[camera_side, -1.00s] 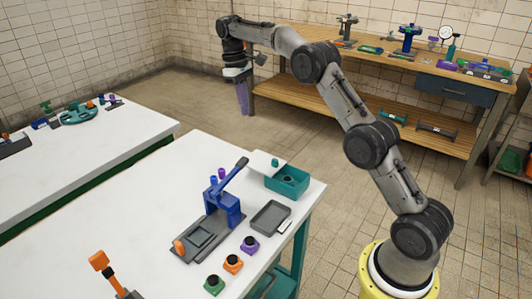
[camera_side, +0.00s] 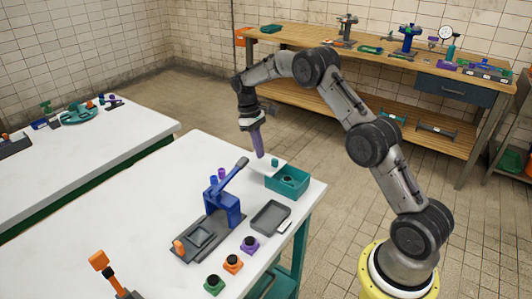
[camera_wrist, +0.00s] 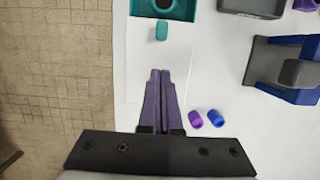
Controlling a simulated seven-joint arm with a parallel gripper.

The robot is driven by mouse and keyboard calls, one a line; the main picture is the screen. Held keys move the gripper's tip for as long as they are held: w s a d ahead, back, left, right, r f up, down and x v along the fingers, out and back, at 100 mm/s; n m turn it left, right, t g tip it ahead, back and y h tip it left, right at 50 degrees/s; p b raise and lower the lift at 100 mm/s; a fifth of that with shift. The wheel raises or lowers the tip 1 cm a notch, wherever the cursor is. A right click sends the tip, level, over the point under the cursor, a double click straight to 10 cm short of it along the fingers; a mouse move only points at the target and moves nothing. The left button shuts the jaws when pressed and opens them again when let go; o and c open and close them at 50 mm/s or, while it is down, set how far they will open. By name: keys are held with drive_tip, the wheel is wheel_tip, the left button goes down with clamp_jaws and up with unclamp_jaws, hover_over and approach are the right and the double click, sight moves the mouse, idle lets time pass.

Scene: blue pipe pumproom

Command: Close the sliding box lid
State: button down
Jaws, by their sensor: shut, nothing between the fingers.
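A teal box (camera_side: 290,186) stands near the far right corner of the white table. Its white sliding lid (camera_side: 262,164) sticks out to the left, with a small teal knob (camera_side: 275,162) on it. The box is largely uncovered, and a dark round thing shows inside. In the wrist view the box (camera_wrist: 140,10) is at the top edge, with the knob (camera_wrist: 162,31) just below it. My purple gripper fingers (camera_side: 260,154) point down over the lid's outer end. In the wrist view the fingers (camera_wrist: 160,74) are together and empty, in line with the knob but apart from it.
A blue lever press (camera_side: 222,204) stands left of the box. A grey tray (camera_side: 271,217) lies in front of the box. Small purple and blue pegs (camera_wrist: 205,119) stand near the lid. Several coloured buttons (camera_side: 233,264) line the front edge.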

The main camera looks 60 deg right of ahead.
drive_tip(key=shift+s, duration=1.35)
drive_tip(key=s, duration=1)
drive_tip(key=shift+s, duration=0.1)
drive_tip(key=shift+f, duration=0.1)
